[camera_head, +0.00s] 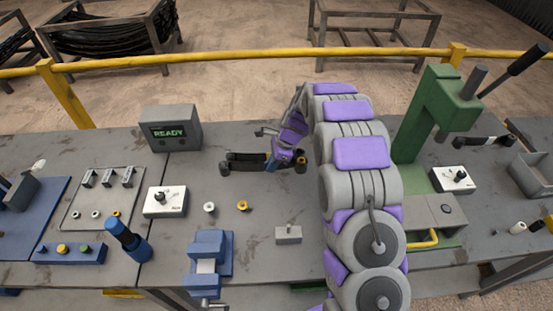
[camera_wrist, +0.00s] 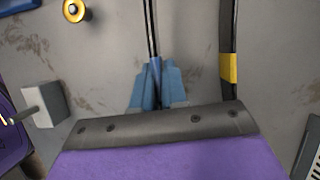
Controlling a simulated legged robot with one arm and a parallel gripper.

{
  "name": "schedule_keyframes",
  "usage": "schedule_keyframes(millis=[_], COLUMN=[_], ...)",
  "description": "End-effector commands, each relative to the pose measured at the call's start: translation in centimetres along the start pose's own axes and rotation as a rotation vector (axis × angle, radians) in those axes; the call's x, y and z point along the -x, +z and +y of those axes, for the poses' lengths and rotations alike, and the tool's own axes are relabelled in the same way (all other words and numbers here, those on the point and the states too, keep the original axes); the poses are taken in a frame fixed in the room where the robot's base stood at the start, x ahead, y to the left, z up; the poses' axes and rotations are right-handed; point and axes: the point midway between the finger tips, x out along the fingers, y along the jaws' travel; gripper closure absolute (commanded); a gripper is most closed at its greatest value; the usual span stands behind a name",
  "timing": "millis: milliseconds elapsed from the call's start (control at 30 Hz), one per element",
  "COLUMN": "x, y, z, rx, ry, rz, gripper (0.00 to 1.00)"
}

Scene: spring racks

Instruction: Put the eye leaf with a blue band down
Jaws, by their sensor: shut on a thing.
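My gripper (camera_wrist: 156,85) is purple with blue fingers. In the wrist view the fingers are shut on a thin dark leaf (camera_wrist: 150,25), seen nearly edge-on. Blue shows where the fingers meet it, and I cannot clearly separate the band from the fingers. In the head view my gripper (camera_head: 272,164) is low over the middle of the bench, and the held leaf (camera_head: 238,169) reaches out to its left with an eye at its end. I cannot tell whether it touches the bench top. Much of it is hidden by the gripper.
Another dark leaf with a yellow band (camera_wrist: 228,68) lies alongside, on the far side. A small grey block (camera_head: 288,234), a yellow ring (camera_head: 243,206) and a pale ring (camera_head: 209,207) are nearer. A blue vise (camera_head: 207,255) stands in front, a green press (camera_head: 425,115) at right, a READY display (camera_head: 170,128) behind.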

Motion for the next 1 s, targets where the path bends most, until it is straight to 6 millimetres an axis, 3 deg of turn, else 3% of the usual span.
schedule_keyframes(millis=[100,333,600,900,933,1000], x=[-1.7,-2.8,-5.4,-5.5,-5.6,-5.6], y=[-0.5,-1.3,-2.5,-2.3,-2.3,-2.3], z=[0.0,0.1,0.0,0.0,0.0,0.0], rx=[0.001,0.003,0.002,0.002,0.003,0.003], ry=[0.001,0.000,-0.002,-0.001,-0.001,0.000], rz=[0.000,-0.003,-0.003,-0.001,-0.001,-0.001], gripper=[1.00,1.00,1.00,1.00,0.85,0.78])
